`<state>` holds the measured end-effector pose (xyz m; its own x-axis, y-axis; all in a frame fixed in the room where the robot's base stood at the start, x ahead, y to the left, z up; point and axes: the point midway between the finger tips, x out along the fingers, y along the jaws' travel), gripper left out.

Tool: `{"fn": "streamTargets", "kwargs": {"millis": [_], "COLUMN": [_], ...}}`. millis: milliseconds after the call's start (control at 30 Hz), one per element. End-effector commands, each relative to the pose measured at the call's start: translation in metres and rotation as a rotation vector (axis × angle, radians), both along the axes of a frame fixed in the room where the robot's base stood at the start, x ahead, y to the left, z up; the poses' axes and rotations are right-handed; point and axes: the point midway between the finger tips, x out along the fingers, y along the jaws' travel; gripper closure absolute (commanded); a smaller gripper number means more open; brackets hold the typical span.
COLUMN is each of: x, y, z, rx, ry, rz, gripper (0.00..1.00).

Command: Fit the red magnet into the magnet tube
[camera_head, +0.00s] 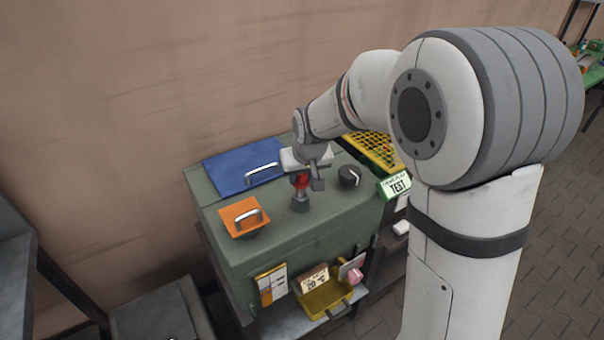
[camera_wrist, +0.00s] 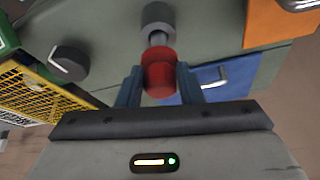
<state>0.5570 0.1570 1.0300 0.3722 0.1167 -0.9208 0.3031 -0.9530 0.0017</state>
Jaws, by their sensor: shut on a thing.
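The red magnet (camera_wrist: 159,72) is between the two fingers of my gripper (camera_wrist: 158,88) in the wrist view, and the gripper is shut on it.
The green cabinet (camera_head: 282,235) carries a blue panel (camera_head: 232,170) and an orange panel (camera_head: 240,217), both with handles. A black knob (camera_head: 349,176), a yellow grid (camera_head: 372,150) and a TEST sign (camera_head: 396,187) are on the right. A yellow tray (camera_head: 325,298) is below the front.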

Motion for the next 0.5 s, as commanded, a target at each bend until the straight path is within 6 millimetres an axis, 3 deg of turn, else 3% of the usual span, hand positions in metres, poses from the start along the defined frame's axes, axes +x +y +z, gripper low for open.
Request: {"fn": "streamTargets", "kwargs": {"millis": [500], "x": [0.000], "y": [0.000], "z": [-0.014], "rx": [0.000], "ry": [0.000], "rz": [0.000], "gripper": [0.97]}}
